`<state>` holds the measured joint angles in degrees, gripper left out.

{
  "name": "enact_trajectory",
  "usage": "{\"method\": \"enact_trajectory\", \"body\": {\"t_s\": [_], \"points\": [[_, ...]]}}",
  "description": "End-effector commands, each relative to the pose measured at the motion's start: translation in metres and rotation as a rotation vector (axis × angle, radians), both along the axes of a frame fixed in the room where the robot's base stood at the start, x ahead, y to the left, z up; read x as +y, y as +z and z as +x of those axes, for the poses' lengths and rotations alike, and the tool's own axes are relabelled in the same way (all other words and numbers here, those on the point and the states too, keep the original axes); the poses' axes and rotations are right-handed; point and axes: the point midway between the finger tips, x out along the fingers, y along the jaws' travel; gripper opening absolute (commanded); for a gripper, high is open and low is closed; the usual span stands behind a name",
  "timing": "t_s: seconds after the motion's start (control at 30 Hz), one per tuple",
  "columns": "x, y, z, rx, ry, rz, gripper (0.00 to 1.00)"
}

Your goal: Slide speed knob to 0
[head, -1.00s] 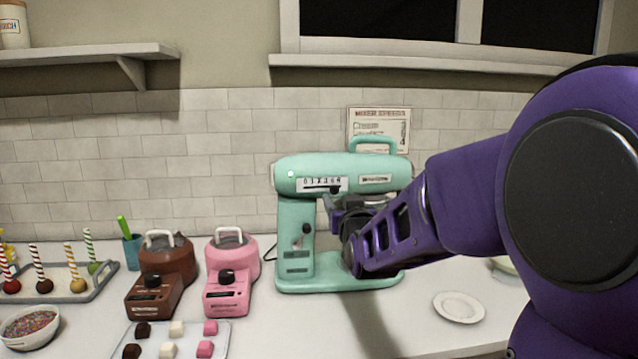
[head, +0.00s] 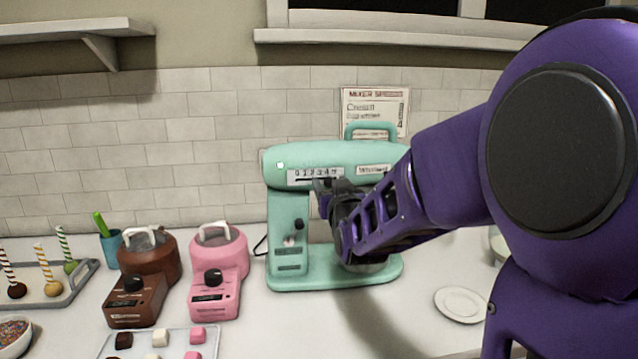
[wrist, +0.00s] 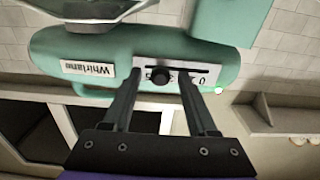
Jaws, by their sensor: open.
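The teal stand mixer (head: 285,212) stands upright on the counter against the tiled wall. Its speed scale (head: 315,173) is a pale strip on the head, with 0 at the left end in the head view. The black speed knob (wrist: 160,77) sits in a dark slot (wrist: 190,69) in the wrist view, away from the 0 mark (wrist: 201,79), which is to its right there. My gripper (wrist: 158,72) is open, with its fingers on either side of the knob. I cannot tell whether a finger touches it. In the head view my gripper (head: 325,186) hides the knob.
A second black lever (head: 298,225) is on the mixer's column. A brown machine (head: 145,278) and a pink machine (head: 219,270) stand left of the mixer. A plate (head: 461,304) lies at the right on clear counter.

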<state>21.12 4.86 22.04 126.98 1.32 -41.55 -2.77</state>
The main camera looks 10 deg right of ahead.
Motion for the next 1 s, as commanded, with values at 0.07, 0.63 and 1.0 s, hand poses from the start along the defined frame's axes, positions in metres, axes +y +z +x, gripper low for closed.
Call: {"method": "enact_trajectory", "body": {"t_s": [0.07,0.63,1.0], "points": [[0.0000,0.0000,0.0000,0.000,0.000,0.000,0.53],[0.0001,0.0004,0.0001,0.000,0.000,0.000,0.00],[0.0001,0.0007,0.0002,-0.001,0.000,0.000,0.00]]}}
